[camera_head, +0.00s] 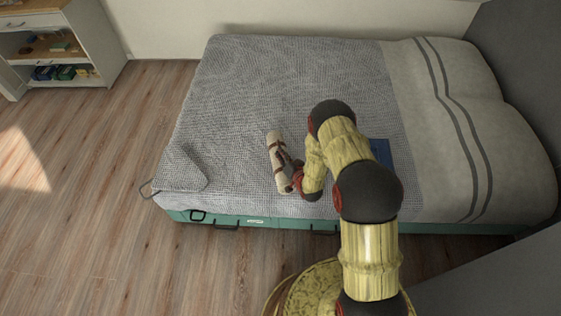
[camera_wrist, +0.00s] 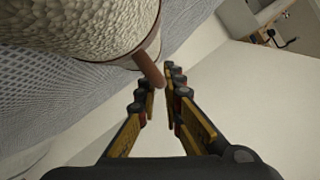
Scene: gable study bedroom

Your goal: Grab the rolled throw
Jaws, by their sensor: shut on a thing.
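The rolled throw (camera_head: 277,158) is a cream roll with brown straps, over the grey woven blanket of the bed, near its front side in the head view. In the wrist view the throw (camera_wrist: 85,22) fills the upper left, with a brown strap or handle (camera_wrist: 149,69) reaching between the fingertips. My gripper (camera_head: 292,172) is at the right side of the throw. In the wrist view my gripper (camera_wrist: 160,85) is shut on that brown part. I cannot tell whether the throw touches the blanket.
The bed (camera_head: 240,85) has a teal base with dark handles. A blue flat item (camera_head: 381,153) lies on the blanket behind my arm. A white shelf unit (camera_head: 92,38) stands at the upper left. The wooden floor (camera_head: 80,190) is clear.

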